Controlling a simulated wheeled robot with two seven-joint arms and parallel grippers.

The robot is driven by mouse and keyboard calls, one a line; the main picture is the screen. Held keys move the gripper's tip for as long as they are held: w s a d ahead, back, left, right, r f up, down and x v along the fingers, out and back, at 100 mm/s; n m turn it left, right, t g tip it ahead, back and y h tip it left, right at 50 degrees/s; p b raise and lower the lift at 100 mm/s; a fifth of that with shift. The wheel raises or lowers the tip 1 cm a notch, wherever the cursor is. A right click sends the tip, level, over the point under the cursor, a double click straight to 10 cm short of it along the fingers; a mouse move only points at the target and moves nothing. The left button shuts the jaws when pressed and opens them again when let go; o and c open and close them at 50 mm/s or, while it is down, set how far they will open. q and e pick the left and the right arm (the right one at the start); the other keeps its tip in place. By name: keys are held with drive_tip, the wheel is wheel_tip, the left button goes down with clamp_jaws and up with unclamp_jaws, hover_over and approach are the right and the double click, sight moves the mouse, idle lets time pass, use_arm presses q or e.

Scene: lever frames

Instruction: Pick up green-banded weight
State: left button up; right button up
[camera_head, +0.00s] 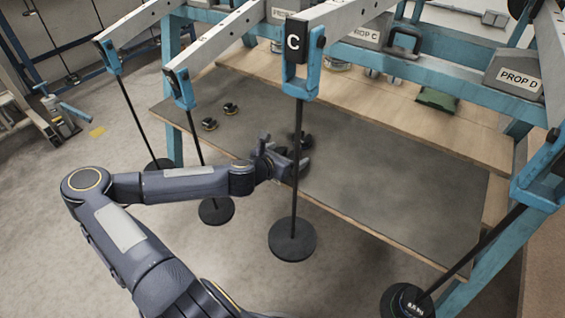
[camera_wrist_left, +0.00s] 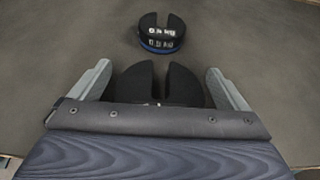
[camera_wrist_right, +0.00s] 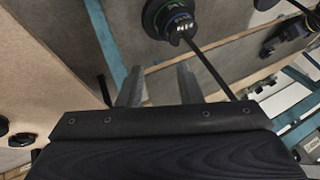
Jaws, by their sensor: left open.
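My left gripper (camera_head: 290,162) is open over the grey mat, near the front edge of the bench. In the left wrist view, a dark slotted weight (camera_wrist_left: 136,82) sits between the left fingers (camera_wrist_left: 158,85); its band is hidden. A slotted weight with a blue band (camera_wrist_left: 160,38) lies on the mat just beyond; a dark weight (camera_head: 306,140) also shows beside the gripper in the head view. In the right wrist view, a dark weight with a green band (camera_wrist_right: 182,22) shows on a hanger rod, beyond my open, empty right gripper (camera_wrist_right: 160,85).
Two small weights (camera_head: 209,124) (camera_head: 230,108) lie at the mat's left. Hanger rods with dark discs (camera_head: 292,240) hang from levers in front of the bench, close to my left arm. A loaded hanger (camera_head: 408,301) stands at front right. The mat's right half (camera_head: 420,200) is clear.

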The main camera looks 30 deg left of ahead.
use_arm(q)
drive_tip(key=shift+c, duration=0.5)
drive_tip(key=c, duration=1.4)
drive_tip(key=shift+r, duration=0.15)
drive_tip(key=shift+c, duration=0.3)
drive_tip(key=shift+r, duration=0.1)
drive_tip(key=shift+r+p, duration=0.4)
drive_tip(key=shift+r, duration=0.15)
wheel_tip(320, 180, up, 2)
drive_tip(key=shift+r+p, duration=0.1)
drive_tip(key=shift+p, duration=0.5)
drive_tip(key=s+r+p, duration=0.1)
drive_tip(key=r, duration=0.1)
drive_tip(key=s+r+p, duration=0.1)
drive_tip(key=s+r, duration=0.1)
drive_tip(key=s+r+p, duration=0.1)
drive_tip(key=r, duration=0.1)
drive_tip(key=shift+s+d+p, duration=0.35)
drive_tip(key=shift+s+d, duration=0.05)
drive_tip(key=s+d+r+p, duration=0.1)
drive_tip(key=s+r+p, duration=0.5)
drive_tip(key=s, duration=0.3)
drive_tip(key=shift+d+r+p, duration=0.25)
drive_tip(key=shift+d+p, duration=0.1)
drive_tip(key=shift+p, duration=0.5)
